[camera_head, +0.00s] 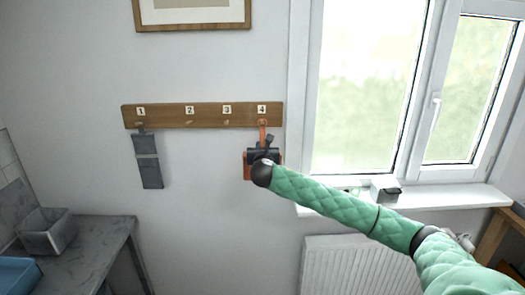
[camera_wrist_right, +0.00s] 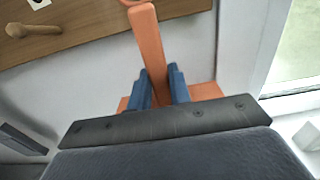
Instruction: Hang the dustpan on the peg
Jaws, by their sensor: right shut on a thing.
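The orange dustpan (camera_head: 248,168) hangs upright, handle up, under label 4 at the right end of the wooden peg rail (camera_head: 206,115). My right gripper (camera_head: 264,152) is shut on its handle and hides much of the pan. In the right wrist view, the gripper's blue fingers (camera_wrist_right: 160,88) stand on both sides of the orange handle (camera_wrist_right: 149,45). The handle's top end, with part of a ring, reaches the rail at the picture's upper edge. The peg under label 4 is hidden, so I cannot tell whether the ring is around it. My left gripper is not in view.
A dark grey item (camera_head: 147,160) hangs under label 1. The pegs under labels 2 (camera_head: 189,123) and 3 (camera_head: 226,123) are bare. The window (camera_head: 372,90) and sill (camera_head: 440,197) are right of the rail. A grey bin (camera_head: 46,232) stands on the counter at left.

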